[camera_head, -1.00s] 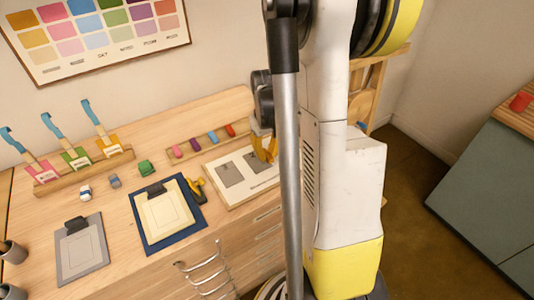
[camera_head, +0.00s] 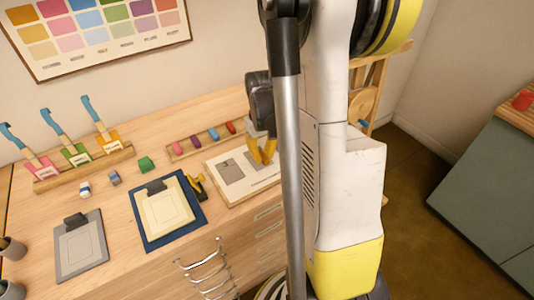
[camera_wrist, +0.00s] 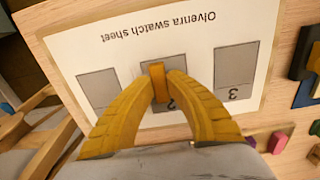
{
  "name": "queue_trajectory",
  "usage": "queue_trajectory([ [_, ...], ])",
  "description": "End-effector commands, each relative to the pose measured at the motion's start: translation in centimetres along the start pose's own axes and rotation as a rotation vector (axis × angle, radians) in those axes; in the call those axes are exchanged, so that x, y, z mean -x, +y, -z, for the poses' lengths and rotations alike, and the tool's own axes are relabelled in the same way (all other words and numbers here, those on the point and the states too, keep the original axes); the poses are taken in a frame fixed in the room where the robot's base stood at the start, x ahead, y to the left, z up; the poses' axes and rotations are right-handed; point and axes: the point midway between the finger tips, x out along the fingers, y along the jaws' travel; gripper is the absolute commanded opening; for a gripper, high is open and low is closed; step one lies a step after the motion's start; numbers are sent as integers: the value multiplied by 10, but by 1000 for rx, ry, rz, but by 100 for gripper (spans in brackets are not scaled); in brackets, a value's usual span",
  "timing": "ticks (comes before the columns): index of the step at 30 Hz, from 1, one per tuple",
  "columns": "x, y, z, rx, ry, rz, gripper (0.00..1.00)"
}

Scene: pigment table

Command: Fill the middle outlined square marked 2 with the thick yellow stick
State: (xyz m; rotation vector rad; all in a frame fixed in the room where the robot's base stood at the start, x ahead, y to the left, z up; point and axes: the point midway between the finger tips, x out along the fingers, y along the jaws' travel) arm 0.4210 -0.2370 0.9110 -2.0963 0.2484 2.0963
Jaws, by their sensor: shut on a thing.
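My gripper (camera_wrist: 160,88) is shut on the thick yellow stick (camera_wrist: 158,82), which looks orange-yellow and short between the fingertips. In the wrist view the stick is over the middle outlined square marked 2 (camera_wrist: 176,62), a grey square partly hidden by the fingers. I cannot tell whether the stick touches the sheet. Square 3 (camera_wrist: 235,68) is to its right and another grey square (camera_wrist: 98,88) to its left. The swatch sheet (camera_wrist: 75,50) lies on a wooden board. In the head view my gripper (camera_head: 263,160) is over the sheet (camera_head: 236,190), and my arm hides its right part.
A rack with several coloured sticks (camera_head: 196,141) stands behind the sheet. A blue board with a clipped pale sheet (camera_head: 168,212) and a yellow-black tool (camera_head: 196,187) are to the left. A grey clipboard (camera_head: 80,248) and a holder of blue-handled brushes (camera_head: 85,168) are further left.

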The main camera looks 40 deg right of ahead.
Motion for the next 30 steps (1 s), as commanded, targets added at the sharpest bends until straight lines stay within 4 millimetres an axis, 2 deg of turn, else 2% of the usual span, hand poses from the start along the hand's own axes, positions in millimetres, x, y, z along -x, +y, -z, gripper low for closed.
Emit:
queue_trajectory([
  [20,-2,-36,0,1,0,0,0],
  [30,-2,-32,0,-2,0,0,0],
])
